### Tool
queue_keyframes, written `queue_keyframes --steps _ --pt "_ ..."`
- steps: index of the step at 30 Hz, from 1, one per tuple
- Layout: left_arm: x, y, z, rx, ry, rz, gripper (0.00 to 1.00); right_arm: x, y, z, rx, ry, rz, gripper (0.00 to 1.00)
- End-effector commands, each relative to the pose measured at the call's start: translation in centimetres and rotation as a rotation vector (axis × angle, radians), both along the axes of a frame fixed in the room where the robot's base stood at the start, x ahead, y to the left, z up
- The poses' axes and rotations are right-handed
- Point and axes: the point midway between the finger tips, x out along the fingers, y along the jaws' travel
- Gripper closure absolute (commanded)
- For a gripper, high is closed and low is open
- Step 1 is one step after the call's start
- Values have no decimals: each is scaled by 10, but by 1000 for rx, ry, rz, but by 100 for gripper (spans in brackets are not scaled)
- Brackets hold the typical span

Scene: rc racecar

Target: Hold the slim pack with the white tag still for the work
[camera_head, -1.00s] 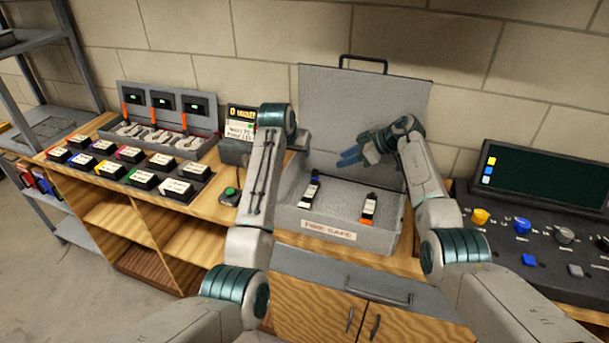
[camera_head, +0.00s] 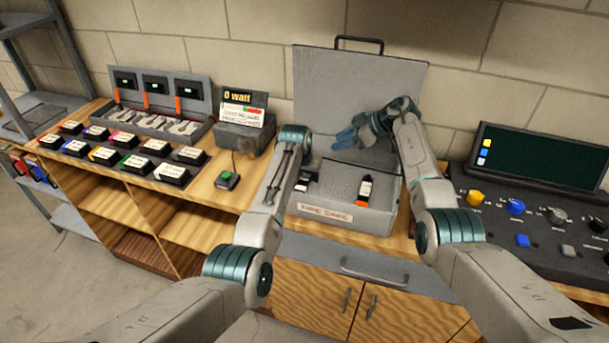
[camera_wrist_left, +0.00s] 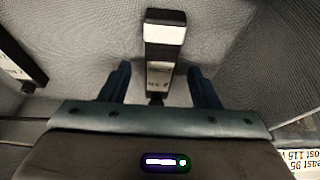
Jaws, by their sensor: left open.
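A slim black pack with a white tag (camera_wrist_left: 165,35) lies in the wrist view with its near end between the fingers of my left gripper (camera_wrist_left: 160,78). The fingers are open, one on each side, with a gap to the pack. In the head view this pack (camera_head: 302,184) is mostly hidden by my left arm, inside the grey fire safe box (camera_head: 345,219). A second slim pack (camera_head: 365,188) with a white band and an orange end lies to its right. My right gripper (camera_head: 350,138) has its blue fingers apart and empty above the box's back.
The raised lid (camera_head: 350,85) stands behind the box. A watt display (camera_head: 245,105) and a green button (camera_head: 228,180) are to the left, with several tagged packs (camera_head: 120,150) farther left. A control panel (camera_head: 540,225) stands at right.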

Motion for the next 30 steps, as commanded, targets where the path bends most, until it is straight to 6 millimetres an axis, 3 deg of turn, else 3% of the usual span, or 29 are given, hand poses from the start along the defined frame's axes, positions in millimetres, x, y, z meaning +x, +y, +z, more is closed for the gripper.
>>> queue_keyframes --steps 14,22,30 --pt "3 -1 -10 0 0 1 44 0 0 0 0 0 0 64" --pt "3 -1 -10 0 1 1 94 0 0 0 0 0 0 64" --pt "3 -1 -10 0 1 0 95 0 0 0 0 0 0 64"
